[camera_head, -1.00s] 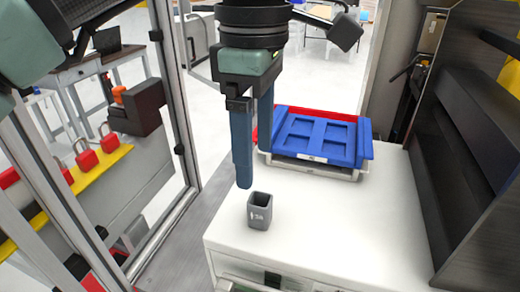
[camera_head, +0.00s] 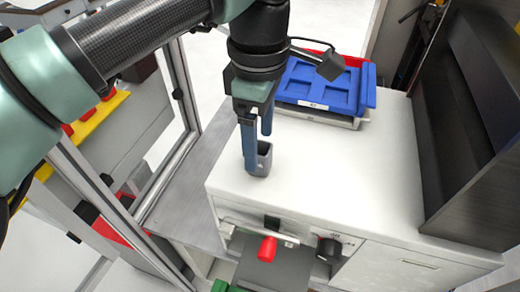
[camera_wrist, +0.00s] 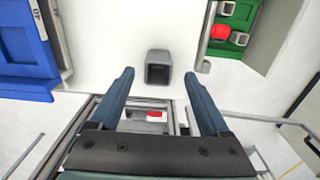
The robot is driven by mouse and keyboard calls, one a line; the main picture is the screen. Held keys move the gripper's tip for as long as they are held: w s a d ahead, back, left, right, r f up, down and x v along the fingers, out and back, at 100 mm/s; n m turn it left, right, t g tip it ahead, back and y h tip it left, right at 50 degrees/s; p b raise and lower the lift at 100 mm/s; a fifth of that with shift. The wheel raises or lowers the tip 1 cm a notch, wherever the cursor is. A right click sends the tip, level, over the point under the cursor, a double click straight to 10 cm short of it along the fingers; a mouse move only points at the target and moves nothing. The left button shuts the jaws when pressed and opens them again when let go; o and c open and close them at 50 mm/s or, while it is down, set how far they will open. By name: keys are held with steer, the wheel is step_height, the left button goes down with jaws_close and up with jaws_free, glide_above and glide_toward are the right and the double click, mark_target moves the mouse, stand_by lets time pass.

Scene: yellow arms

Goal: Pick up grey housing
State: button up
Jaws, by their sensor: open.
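The grey housing (camera_head: 263,158) is a small open-topped grey box. It stands upright on the white cabinet top near its front left corner. In the wrist view the housing (camera_wrist: 158,67) shows its dark hollow, beyond the tips and roughly midway between them. My gripper (camera_head: 258,150) points down at the housing, and its blue fingers hide part of it in the head view. In the wrist view my gripper (camera_wrist: 158,75) is open, with nothing between its fingers. I cannot tell how far above the housing the tips are.
A blue tray (camera_head: 312,88) sits at the back of the white cabinet (camera_head: 340,170). A dark panelled wall (camera_head: 470,110) borders the right. A red part (camera_head: 267,249) stands below the front edge. The top right of the housing is clear.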

steer(key=shift+w+f+p, duration=0.1)
steer(key=shift+f+p, duration=0.2)
steer(key=shift+f, duration=1.15)
jaws_close()
